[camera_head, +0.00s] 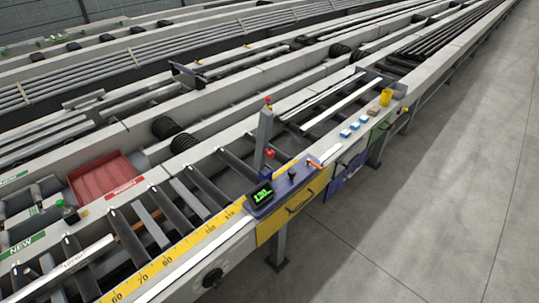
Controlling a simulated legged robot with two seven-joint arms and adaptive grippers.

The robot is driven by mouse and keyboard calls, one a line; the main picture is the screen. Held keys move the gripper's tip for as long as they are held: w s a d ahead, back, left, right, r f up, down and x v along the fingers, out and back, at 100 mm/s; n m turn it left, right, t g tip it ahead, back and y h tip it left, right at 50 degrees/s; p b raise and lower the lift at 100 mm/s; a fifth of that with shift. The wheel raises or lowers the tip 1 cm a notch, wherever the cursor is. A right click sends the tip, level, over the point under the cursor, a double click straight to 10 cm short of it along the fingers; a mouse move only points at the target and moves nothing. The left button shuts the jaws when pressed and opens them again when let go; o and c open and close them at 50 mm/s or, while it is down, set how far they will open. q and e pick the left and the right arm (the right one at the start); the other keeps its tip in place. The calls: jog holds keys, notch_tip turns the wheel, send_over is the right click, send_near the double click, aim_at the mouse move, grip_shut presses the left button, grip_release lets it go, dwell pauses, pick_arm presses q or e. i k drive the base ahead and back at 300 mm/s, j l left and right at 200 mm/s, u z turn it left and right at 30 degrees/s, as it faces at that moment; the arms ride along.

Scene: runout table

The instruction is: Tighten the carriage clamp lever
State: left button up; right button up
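The blue carriage (284,190) sits on the table's front rail, at the right end of the yellow ruler (180,248). It carries a tilted black display (262,196) with green digits. A small orange-red lever (313,163) is at its right end; I take this to be the clamp lever, but it is too small to tell how far it is turned. A black knob (291,173) stands on the carriage to the left of the lever. Neither of my grippers is in view.
A grey post (263,135) with red buttons rises behind the carriage. Small blue blocks (354,127) and a yellow cup (386,97) stand on the rail farther right. A red tray (100,177) is at left. The concrete floor (430,190) at right is clear.

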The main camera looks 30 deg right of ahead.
aim_at(308, 163)
jog(key=z, duration=1.2)
